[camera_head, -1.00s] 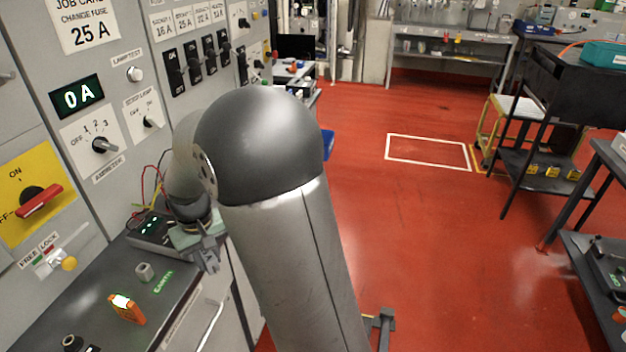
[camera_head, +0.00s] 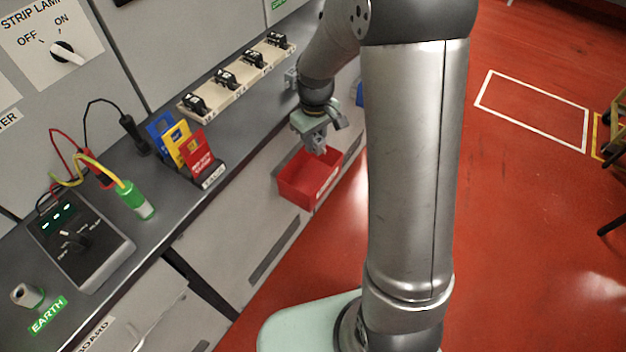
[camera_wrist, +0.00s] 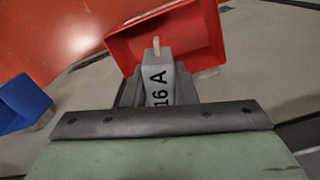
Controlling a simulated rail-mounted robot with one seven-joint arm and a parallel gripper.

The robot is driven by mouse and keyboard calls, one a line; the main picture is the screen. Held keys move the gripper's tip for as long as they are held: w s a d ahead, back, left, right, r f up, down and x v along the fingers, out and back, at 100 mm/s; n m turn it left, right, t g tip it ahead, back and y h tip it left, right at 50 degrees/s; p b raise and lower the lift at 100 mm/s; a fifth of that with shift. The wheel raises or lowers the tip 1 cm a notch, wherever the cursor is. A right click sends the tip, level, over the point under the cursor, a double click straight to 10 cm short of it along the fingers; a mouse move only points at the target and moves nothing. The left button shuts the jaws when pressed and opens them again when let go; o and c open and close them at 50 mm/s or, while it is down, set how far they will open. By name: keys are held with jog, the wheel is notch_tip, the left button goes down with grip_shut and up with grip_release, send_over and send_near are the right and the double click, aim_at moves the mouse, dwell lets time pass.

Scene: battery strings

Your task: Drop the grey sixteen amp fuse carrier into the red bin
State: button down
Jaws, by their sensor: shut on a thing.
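My gripper (camera_head: 318,145) is shut on the grey fuse carrier (camera_wrist: 158,85), which is marked "16 A" in the wrist view. The carrier is mostly hidden by my gripper in the head view. The red bin (camera_head: 296,186) hangs at the front of the bench, below the worktop edge. My gripper is at the bin's far rim, above its opening. In the wrist view the carrier overlaps the near side of the red bin (camera_wrist: 122,44), with the bin's inside beyond it. I cannot tell how high the carrier is above the bin.
A blue bin (camera_wrist: 20,102) is beside the red one. On the worktop are a row of black fuse holders (camera_head: 228,82), blue, yellow and red cards (camera_head: 200,152) in a stand, and a tester (camera_head: 80,245) with leads.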

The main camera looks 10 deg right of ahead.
jog(key=shift+w+d+f+n+b, duration=0.15)
jog(key=shift+d+f+n, duration=0.05)
jog(key=shift+f, duration=0.35)
jog(key=shift+w+d+f+n+b, duration=0.15)
jog(key=shift+f+n, duration=0.05)
jog(key=shift+f, duration=0.35)
jog(key=shift+s+a+f+b, duration=0.15)
jog(key=shift+f+b, duration=0.3)
jog(key=shift+f, duration=0.15)
notch_tip(320, 180, down, 4)
jog(key=b, duration=0.3)
jog(key=shift+f, duration=0.1)
jog(key=c, duration=1.1)
grip_release()
notch_tip(320, 180, up, 18)
jog(key=shift+f+p, duration=0.25)
jog(key=shift+p, duration=0.7)
